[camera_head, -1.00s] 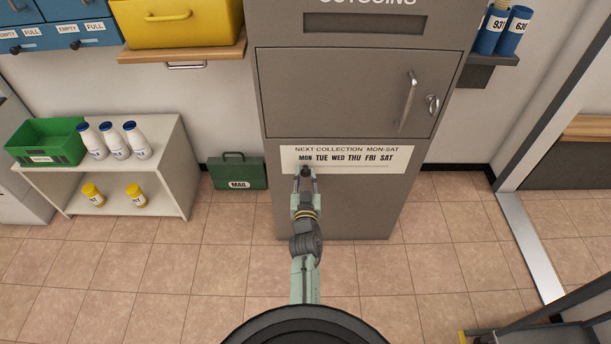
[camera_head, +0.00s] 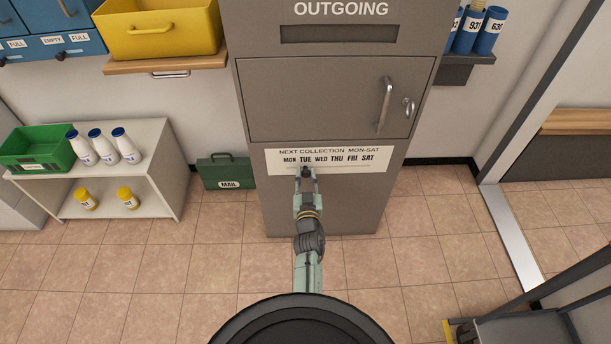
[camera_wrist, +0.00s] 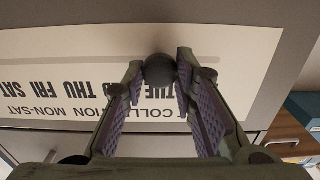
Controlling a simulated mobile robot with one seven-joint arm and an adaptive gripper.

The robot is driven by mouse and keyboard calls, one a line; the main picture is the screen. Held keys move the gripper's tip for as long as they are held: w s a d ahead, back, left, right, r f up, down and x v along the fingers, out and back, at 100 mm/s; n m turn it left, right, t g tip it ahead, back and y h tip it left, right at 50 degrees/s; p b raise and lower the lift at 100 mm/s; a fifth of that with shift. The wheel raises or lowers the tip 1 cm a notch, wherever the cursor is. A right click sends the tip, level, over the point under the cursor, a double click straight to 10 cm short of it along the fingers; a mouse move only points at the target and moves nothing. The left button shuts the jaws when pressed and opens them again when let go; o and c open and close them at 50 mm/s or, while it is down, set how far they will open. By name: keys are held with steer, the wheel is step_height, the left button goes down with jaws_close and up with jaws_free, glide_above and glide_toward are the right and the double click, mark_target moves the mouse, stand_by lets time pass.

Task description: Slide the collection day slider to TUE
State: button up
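The collection day slider's dark round knob (camera_head: 306,170) sits on the white label plate (camera_head: 358,164) low on the grey outgoing mailbox. In the head view the knob is just below the word TUE, right of MON. The wrist view shows the plate upside down, with the knob (camera_wrist: 160,70) beside TUE. My gripper (camera_head: 306,177) reaches the plate from the front. In the wrist view its two fingers (camera_wrist: 160,75) are on either side of the knob, close against it. Part of the slot line and MON are hidden there.
The mailbox door (camera_head: 335,98) with its handle (camera_head: 384,104) is above the plate. A green MAIL case (camera_head: 226,172) stands on the floor to the left, beside a white shelf (camera_head: 165,150) with bottles. The floor in front is clear.

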steer(key=o, duration=0.4)
steer(key=shift+o, duration=0.2)
steer(key=shift+s, duration=0.1)
steer(key=s, duration=0.7)
steer(key=shift+s, duration=0.15)
steer(key=shift+a+r, duration=0.1)
